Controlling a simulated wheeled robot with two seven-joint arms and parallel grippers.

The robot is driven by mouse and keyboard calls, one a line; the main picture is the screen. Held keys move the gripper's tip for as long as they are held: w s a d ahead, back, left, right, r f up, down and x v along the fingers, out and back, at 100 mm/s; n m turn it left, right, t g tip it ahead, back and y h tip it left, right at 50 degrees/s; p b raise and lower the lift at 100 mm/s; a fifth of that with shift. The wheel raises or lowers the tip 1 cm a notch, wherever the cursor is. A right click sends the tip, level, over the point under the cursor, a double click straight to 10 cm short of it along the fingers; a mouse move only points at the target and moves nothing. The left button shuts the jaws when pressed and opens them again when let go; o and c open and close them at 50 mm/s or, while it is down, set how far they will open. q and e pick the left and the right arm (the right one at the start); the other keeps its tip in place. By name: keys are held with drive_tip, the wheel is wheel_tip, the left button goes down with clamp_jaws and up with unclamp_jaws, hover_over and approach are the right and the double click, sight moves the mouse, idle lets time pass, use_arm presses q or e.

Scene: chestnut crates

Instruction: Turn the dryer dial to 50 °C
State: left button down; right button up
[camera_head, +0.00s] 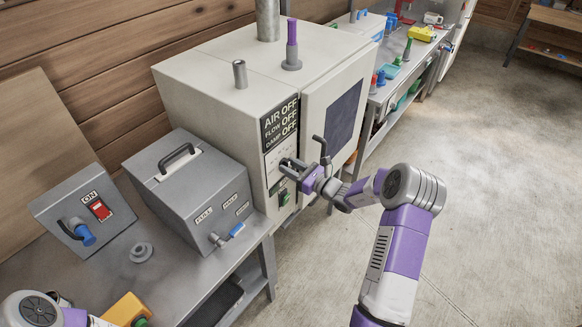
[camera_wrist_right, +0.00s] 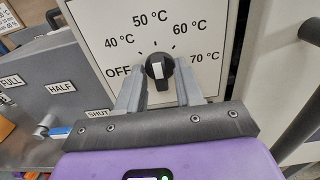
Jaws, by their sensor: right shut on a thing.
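The dryer (camera_head: 215,85) is a large cream cabinet. On its front, a white dial plate (camera_wrist_right: 95,45) shows OFF, 40, 50, 60 and 70 °C around a black dial knob (camera_wrist_right: 160,84). The knob's white mark points roughly upward, near the 50 °C tick. My right gripper (camera_wrist_right: 158,78) is shut on the knob, with one grey finger on each side. In the head view my right gripper (camera_head: 289,166) is at the dryer's front panel and hides most of the dial. My left gripper is out of view; only part of that arm shows at the bottom left.
A grey box (camera_head: 190,190) with a blue-tipped lever (camera_head: 236,230) stands left of the dial. The dryer door (camera_head: 318,95) has a dark handle (camera_head: 320,143) close to my right gripper. A switch box (camera_head: 75,205) is further left. Open floor lies right.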

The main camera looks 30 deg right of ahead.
drive_tip(key=o, duration=0.7)
drive_tip(key=shift+c, duration=0.2)
drive_tip(key=v, duration=0.7)
drive_tip(key=shift+s, duration=0.3)
drive_tip(key=shift+d, duration=0.1)
